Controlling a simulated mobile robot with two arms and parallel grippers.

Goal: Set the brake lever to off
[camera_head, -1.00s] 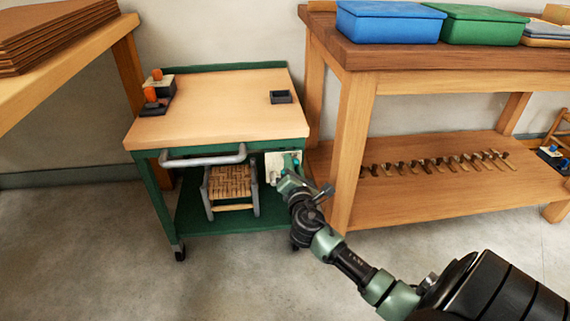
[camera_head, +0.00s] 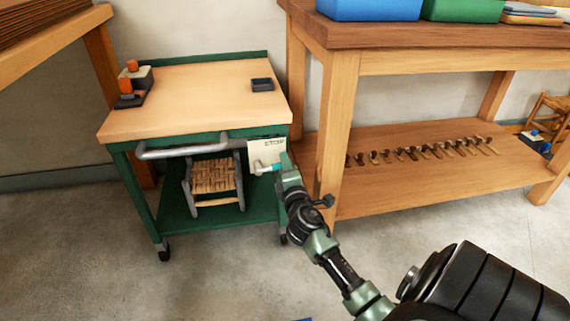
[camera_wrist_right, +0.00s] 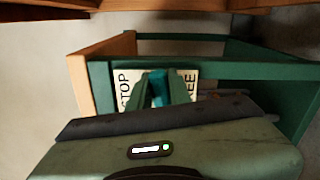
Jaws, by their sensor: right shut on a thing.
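The brake lever (camera_head: 268,168) has a teal grip and a grey base, on a cream plate (camera_head: 258,150) at the right front of the green cart (camera_head: 205,135). In the head view it points right, roughly level, below the word STOP. My right gripper (camera_head: 282,164) is at the lever's grip. In the right wrist view its fingers (camera_wrist_right: 160,90) close around the teal grip (camera_wrist_right: 158,86), in front of the plate (camera_wrist_right: 126,86) with STOP at left and a partly hidden word ending in "REE" at right. My left gripper is not in view.
A workbench (camera_head: 450,60) stands close to the right of the cart, its leg (camera_head: 335,130) near my right arm. A small woven stool (camera_head: 213,178) sits on the cart's lower shelf, below the grey handle (camera_head: 190,148). Open floor (camera_head: 90,260) lies in front.

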